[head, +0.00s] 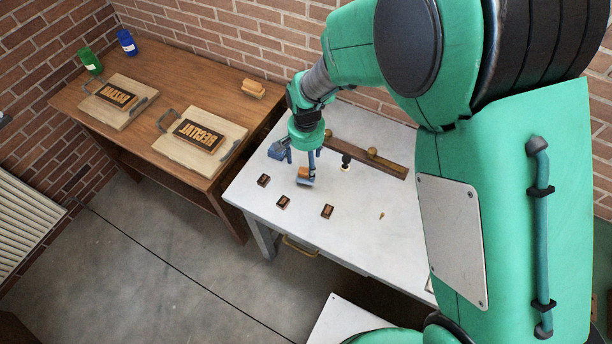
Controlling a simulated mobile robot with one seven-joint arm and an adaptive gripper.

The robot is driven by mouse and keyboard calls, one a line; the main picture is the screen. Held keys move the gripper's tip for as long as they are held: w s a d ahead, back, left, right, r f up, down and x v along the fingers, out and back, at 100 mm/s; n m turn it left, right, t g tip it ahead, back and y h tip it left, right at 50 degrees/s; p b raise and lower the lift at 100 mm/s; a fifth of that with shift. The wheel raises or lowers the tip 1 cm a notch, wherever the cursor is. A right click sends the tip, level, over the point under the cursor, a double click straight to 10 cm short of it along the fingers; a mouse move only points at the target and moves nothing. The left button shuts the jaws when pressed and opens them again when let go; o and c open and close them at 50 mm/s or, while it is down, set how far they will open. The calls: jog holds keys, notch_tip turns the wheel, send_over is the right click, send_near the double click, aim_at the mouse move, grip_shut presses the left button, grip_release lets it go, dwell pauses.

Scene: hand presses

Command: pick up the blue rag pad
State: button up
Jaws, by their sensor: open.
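A small pad with a blue-grey base and a wooden-looking top (305,178) lies on the white table, and I take it to be the blue rag pad. My gripper (301,162) points down over the table. Its fingers are apart, with one fingertip just above or beside the pad. I cannot tell whether they touch. The fingers partly hide the pad's upper side. A blue-grey item (275,150) shows just left of the fingers.
The white table (358,240) also holds several small dark type blocks (327,211), a dark-handled stamp (346,160) and a long wooden bar (388,165). Its front right is mostly clear. A wooden table (170,75) at left holds two boards, two cups and a tan pad (252,88).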

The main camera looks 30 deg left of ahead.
aim_at(306, 171)
jog(key=shift+f, duration=1.05)
jog(key=shift+f+b, duration=0.7)
jog(key=shift+f, duration=1.9)
jog(key=c, duration=1.3)
jog(key=shift+r, duration=0.15)
jog(key=shift+c, duration=0.2)
